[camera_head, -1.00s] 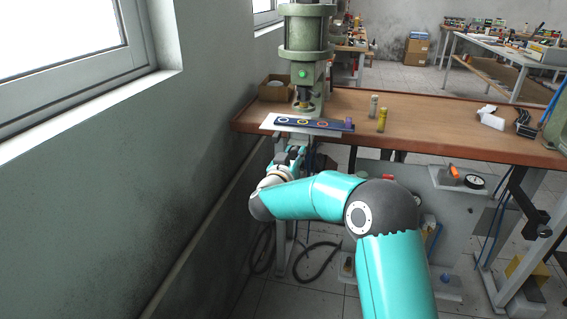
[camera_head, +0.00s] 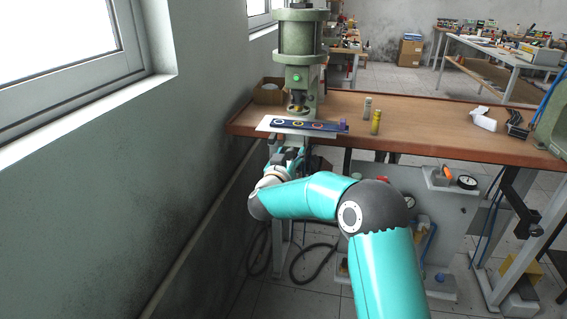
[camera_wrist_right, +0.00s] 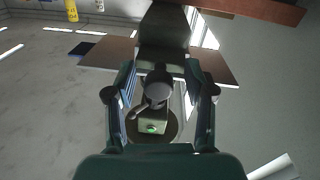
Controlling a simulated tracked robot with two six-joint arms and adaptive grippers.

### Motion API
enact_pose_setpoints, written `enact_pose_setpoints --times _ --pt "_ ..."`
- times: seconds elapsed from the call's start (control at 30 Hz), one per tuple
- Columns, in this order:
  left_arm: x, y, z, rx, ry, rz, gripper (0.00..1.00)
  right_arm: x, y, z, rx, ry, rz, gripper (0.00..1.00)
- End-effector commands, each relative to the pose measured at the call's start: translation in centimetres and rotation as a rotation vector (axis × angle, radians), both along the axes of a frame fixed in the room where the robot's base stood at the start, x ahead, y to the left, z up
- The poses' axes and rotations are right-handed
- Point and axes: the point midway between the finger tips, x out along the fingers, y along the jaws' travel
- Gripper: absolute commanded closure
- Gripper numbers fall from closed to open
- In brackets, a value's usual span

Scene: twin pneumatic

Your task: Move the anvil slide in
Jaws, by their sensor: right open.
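A dark blue bar with coloured rings (camera_head: 300,125) lies on a pale plate (camera_head: 264,124) under the green press (camera_head: 301,48). I cannot tell for sure which part is the anvil slide. My right gripper (camera_head: 290,158) is just below and in front of the plate, at the bench's front edge. In the right wrist view my right gripper (camera_wrist_right: 160,95) is open. A dark round knob with a short lever (camera_wrist_right: 157,86) shows between its fingers, with no visible grip on it. A piece of the blue bar may show at upper left. My left gripper is out of view.
Two small cylinders, one pale (camera_head: 367,106) and one yellow (camera_head: 376,122), stand on the bench (camera_head: 430,130) right of the plate. A cardboard box (camera_head: 268,93) is behind at left. The wall (camera_head: 190,160) is close on the left. The bench middle is clear.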

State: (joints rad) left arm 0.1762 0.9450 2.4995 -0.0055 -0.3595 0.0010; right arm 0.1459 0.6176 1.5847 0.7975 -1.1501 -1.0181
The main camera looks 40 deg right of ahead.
Motion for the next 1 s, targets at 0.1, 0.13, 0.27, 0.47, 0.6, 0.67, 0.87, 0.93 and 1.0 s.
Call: enact_pose_setpoints --times 0.1,0.13,0.27,0.47,0.6,0.67,0.87,0.93,1.0 --pt "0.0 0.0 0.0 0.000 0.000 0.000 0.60 -0.6 1.0 0.0 0.000 0.000 0.002 0.46" --pt "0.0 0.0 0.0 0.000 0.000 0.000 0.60 -0.9 1.3 0.0 0.001 0.001 0.003 0.46" --pt "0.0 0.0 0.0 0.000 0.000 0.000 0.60 -2.3 3.2 0.0 -0.001 0.001 0.004 0.46" --pt "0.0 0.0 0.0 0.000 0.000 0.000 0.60 -4.8 6.5 0.0 -0.001 0.001 0.005 0.46" --pt "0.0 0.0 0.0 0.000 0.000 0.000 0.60 -6.1 8.3 0.0 -0.001 -0.001 0.004 0.46" --pt "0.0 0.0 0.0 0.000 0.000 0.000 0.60 -6.5 8.7 -0.1 0.000 0.000 0.003 0.46" --pt "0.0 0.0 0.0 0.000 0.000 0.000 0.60 -7.1 9.4 0.0 -0.001 -0.001 0.001 0.46" --pt "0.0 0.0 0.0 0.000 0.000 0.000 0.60 -7.1 9.4 0.0 -0.002 -0.001 0.000 0.46" --pt "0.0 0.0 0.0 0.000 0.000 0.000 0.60 -7.1 9.4 0.0 -0.002 -0.001 0.000 0.46"
